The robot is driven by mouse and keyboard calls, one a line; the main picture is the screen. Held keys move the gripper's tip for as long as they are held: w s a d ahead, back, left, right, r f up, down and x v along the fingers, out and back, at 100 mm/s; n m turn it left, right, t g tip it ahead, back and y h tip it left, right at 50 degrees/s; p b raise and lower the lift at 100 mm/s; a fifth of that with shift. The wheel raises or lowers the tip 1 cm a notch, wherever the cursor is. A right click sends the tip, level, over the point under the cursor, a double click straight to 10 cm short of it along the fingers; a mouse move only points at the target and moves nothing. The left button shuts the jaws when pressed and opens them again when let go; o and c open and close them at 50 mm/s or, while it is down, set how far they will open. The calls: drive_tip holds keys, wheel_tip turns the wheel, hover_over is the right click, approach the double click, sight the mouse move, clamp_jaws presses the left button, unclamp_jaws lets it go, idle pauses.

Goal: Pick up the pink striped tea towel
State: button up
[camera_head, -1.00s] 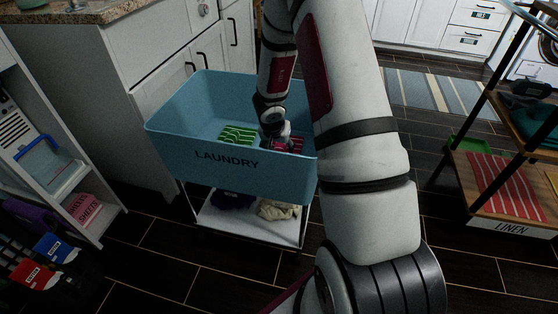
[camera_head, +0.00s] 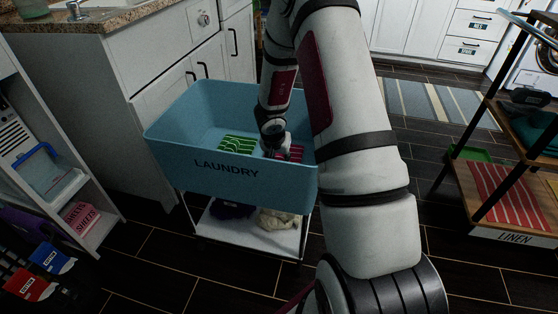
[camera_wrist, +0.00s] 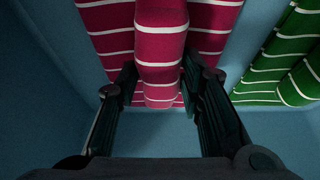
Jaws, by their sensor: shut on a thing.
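The pink tea towel with white stripes (camera_wrist: 213,20) lies in the blue laundry tub. A raised fold of it stands between the fingers of my gripper (camera_wrist: 160,88) in the wrist view. My gripper is shut on that fold. In the head view the towel (camera_head: 292,153) shows as a small patch beside my gripper (camera_head: 274,150), low inside the tub. My arm hides part of the tub's right side.
A green striped cloth (camera_head: 237,144) lies left of the pink towel; it also shows in the wrist view (camera_wrist: 265,70). The blue tub's walls (camera_head: 190,160) surround my gripper. A linen shelf (camera_head: 515,235) with a red striped cloth (camera_head: 497,188) stands at right, a white cabinet behind left.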

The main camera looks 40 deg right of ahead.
sight(279, 157)
drive_tip(key=shift+r+p, duration=4.6)
drive_tip(key=shift+r, duration=0.4)
